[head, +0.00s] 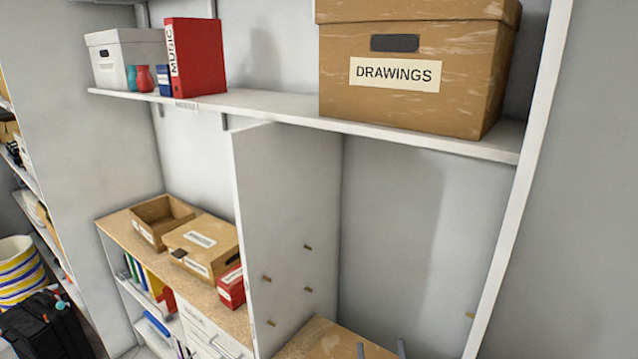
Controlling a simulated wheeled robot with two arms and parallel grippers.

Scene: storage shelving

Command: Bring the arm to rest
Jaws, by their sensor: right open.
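My right gripper (381,350) shows only as two grey fingertips at the bottom edge of the head view. The fingers are apart, with nothing seen between them. They appear in front of or over a wooden surface (318,342) at the bottom of the right shelf bay. The rest of the right arm is out of the picture. My left gripper is not in view.
A white upper shelf (270,103) holds a DRAWINGS box (410,70), a red MUSIC binder (200,58) and a white box (120,55). A white divider panel (285,200) stands left of the fingers. Cardboard boxes (205,240) rest on the left counter. The right bay looks empty.

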